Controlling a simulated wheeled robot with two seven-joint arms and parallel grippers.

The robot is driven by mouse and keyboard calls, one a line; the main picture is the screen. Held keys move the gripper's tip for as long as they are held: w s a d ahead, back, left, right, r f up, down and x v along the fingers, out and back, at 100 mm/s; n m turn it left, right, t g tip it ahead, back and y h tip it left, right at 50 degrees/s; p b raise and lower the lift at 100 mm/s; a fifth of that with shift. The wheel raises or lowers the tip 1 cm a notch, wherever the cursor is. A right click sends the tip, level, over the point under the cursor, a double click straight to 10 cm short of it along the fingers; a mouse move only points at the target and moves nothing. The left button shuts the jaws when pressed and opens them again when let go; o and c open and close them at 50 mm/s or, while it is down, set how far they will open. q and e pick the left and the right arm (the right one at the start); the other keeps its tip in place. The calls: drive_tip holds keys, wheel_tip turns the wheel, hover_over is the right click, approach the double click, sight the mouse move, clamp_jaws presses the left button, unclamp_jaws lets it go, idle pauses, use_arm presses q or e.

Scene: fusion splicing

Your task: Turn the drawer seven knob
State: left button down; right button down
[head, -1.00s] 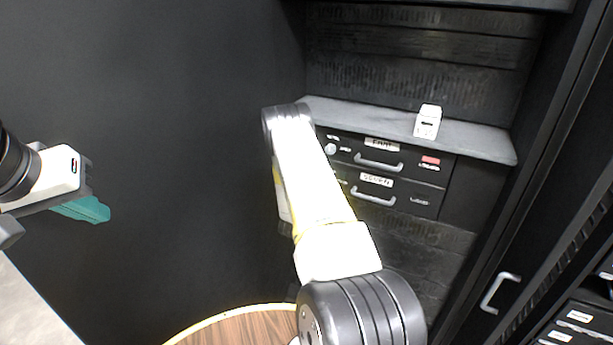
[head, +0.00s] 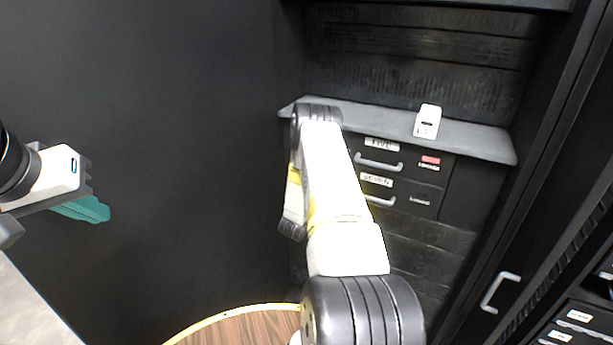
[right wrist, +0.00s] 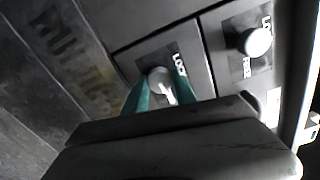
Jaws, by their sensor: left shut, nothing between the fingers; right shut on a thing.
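The drawer labelled seven (head: 405,190) is the lower black drawer under the grey shelf in the head view, with a pale handle (head: 379,201). My right arm hides its left end and knob there. In the right wrist view, my right gripper (right wrist: 160,92) has its teal fingers shut on a white knob (right wrist: 159,77), with LOCK lettering beside it. This appears to be the drawer seven knob. My left gripper (head: 86,209) is shut and empty at the far left, away from the drawers.
The drawer above (head: 402,163) has its own white knob (right wrist: 256,42), close beside the held one in the right wrist view. A small white device (head: 428,121) stands on the grey shelf (head: 475,141). A dark wall (head: 180,130) fills the left. A round wooden table (head: 240,328) is below.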

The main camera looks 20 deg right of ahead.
idle(0.5)
drive_tip(key=c, duration=1)
unclamp_jaws()
drive_tip(key=shift+a, duration=0.1)
drive_tip(key=v, duration=0.7)
drive_tip(key=shift+s+a, duration=0.15)
drive_tip(key=shift+s, duration=0.15)
